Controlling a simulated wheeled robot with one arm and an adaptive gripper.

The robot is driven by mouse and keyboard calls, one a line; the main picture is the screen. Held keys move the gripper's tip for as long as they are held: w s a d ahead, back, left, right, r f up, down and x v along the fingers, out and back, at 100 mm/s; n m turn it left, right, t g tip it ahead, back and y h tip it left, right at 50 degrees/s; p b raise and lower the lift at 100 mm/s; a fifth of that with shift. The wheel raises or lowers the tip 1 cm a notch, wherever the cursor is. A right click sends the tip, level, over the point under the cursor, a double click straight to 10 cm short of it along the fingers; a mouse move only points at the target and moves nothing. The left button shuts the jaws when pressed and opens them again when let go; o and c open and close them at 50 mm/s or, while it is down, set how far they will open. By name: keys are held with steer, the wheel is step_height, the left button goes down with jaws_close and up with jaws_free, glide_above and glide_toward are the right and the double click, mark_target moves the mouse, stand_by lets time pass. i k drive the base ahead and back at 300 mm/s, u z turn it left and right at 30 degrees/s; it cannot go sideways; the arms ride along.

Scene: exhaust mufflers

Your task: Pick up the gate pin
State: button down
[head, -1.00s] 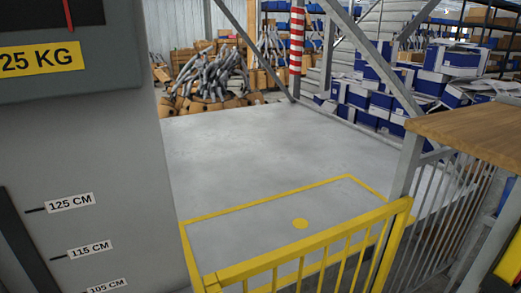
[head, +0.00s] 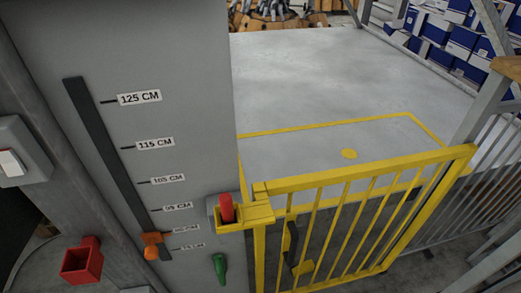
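A red upright piece (head: 226,208), which looks like the gate pin, stands in a bracket on the grey column's right side. It is at the latch end of the yellow gate (head: 365,184), where a yellow latch plate (head: 246,216) meets the bracket. Its lower part is hidden. The gate spans the opening between the column and a grey post and looks closed. My gripper is not in view.
The grey column (head: 150,60) bears a height scale with an orange slider (head: 152,240). A green handle (head: 219,267) sits below the bracket. An open red box (head: 81,262) is at lower left. A bare platform (head: 340,80) lies beyond the gate.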

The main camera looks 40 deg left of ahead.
mark_target(226, 199)
steer(key=u, duration=1.4)
steer(key=k, duration=1.2)
steer(key=u, duration=1.4)
steer(key=i, duration=0.5)
steer(key=u, duration=0.1)
